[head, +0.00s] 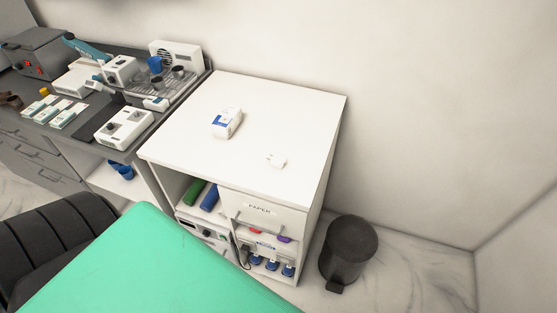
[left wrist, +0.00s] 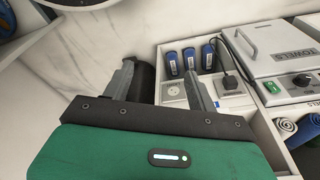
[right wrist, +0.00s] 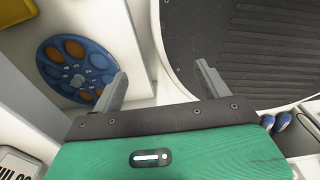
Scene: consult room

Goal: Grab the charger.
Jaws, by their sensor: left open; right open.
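A black plug-in block with a cable, which looks like the charger (left wrist: 231,83), sits in the low open compartment of the white cabinet, beside a white socket plate (left wrist: 173,91). In the head view the dark block (head: 246,251) shows small at the compartment's left side. My left gripper (left wrist: 158,75) is open and empty, with the block beyond and to the right of its right finger, apart from it. My right gripper (right wrist: 162,76) is open and empty, facing a dark ribbed round surface. Neither gripper can be made out in the head view.
Blue bottles (left wrist: 190,60) stand by the block. A towel box (left wrist: 278,48) is to its right. A black bin (head: 349,250) stands on the floor right of the cabinet.

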